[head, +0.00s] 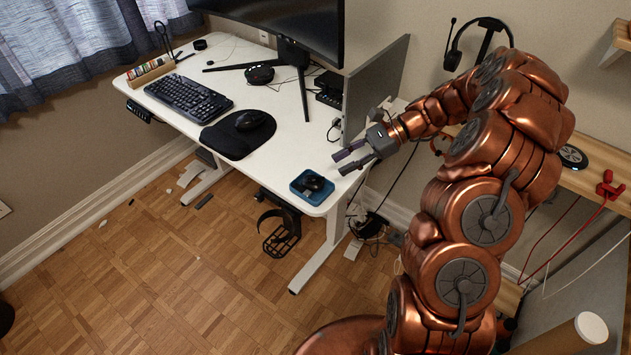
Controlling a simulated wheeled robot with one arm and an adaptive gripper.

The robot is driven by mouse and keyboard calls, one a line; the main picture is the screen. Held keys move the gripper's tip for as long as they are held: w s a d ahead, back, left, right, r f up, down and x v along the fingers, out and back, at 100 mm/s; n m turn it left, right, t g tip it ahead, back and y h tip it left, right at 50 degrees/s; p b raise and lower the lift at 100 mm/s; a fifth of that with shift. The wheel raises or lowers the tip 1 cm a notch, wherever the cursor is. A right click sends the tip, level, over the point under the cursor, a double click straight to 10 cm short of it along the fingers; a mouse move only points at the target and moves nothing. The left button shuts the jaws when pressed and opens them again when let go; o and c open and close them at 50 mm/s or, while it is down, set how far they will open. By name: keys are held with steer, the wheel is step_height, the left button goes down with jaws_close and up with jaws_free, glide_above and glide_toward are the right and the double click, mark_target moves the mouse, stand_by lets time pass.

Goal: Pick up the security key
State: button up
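I cannot make out a security key for certain. A small blue tray (296,187) sits at the front right corner of the white desk, with a dark object (315,184) in it, too small to identify. My gripper (340,162) reaches in from the right over the desk's right end, just above and to the right of the tray. Its two fingers are apart and point left, with nothing visible between them. They look clear of the tray, though their height over the desk is hard to judge.
The white desk (285,128) holds a keyboard (188,97), a mouse (249,120) on a black mat (225,141), and a large monitor (290,22). A grey upright panel (376,85) stands close behind my gripper. Bare desk lies between mat and tray.

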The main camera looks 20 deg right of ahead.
mark_target(316, 179)
steer(key=w+d+f+m+t, duration=0.2)
steer(key=d+f+m, duration=0.1)
steer(key=d+f, duration=0.15)
steer(key=shift+y, duration=0.4)
steer(key=shift+p+x, duration=0.5)
steer(key=shift+x, duration=3.3)
steer(key=shift+r, duration=0.2)
steer(key=shift+c, duration=0.3)
jaws_close()
